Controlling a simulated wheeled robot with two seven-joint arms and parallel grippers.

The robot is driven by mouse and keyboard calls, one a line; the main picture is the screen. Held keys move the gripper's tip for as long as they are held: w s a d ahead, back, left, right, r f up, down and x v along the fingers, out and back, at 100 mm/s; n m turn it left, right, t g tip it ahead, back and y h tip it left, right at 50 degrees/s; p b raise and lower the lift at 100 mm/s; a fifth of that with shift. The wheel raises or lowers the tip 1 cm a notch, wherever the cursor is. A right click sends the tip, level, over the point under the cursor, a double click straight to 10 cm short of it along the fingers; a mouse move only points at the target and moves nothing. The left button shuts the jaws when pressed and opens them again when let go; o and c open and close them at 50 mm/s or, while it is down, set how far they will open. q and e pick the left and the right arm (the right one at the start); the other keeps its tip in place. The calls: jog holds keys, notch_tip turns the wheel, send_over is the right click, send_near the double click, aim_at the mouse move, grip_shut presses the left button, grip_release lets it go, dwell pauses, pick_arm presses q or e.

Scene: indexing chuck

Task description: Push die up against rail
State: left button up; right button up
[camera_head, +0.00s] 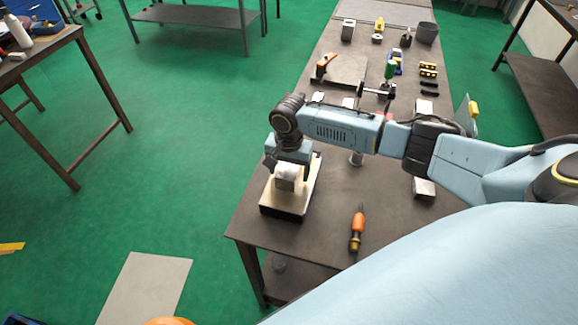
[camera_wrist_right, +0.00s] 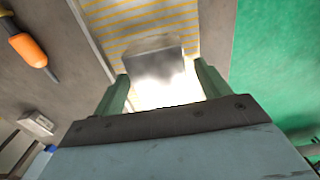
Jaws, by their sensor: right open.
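A shiny grey metal block (camera_head: 286,178), which looks like the die, sits on a cream plate with a dark base (camera_head: 268,196) at the table's near left corner. My right gripper (camera_head: 289,168) reaches down over it, open. In the right wrist view the block (camera_wrist_right: 154,64) lies between the two green fingers of the gripper (camera_wrist_right: 162,72), with small gaps beside it. The plate (camera_wrist_right: 116,16) there shows yellow stripes. A pale strip (camera_wrist_right: 92,42) runs along its left edge; I cannot tell whether this is the rail. My left gripper is out of view.
An orange-handled screwdriver (camera_head: 357,229) lies to the right on the table (camera_head: 323,227). Several metal blocks and tools stand farther back, including an orange-handled clamp (camera_head: 325,65) and a dark cup (camera_head: 427,33).

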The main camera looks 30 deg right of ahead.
jog(key=c, duration=0.8)
grip_shut()
jog(key=shift+s+d+p, duration=1.15)
jog(key=shift+s+p, duration=0.15)
jog(key=shift+p, duration=0.7)
jog(key=shift+s+d+p, duration=0.2)
jog(key=shift+p, duration=0.15)
jog(key=o, duration=0.8)
grip_release()
notch_tip(320, 180, up, 13)
jog(key=shift+r, duration=0.2)
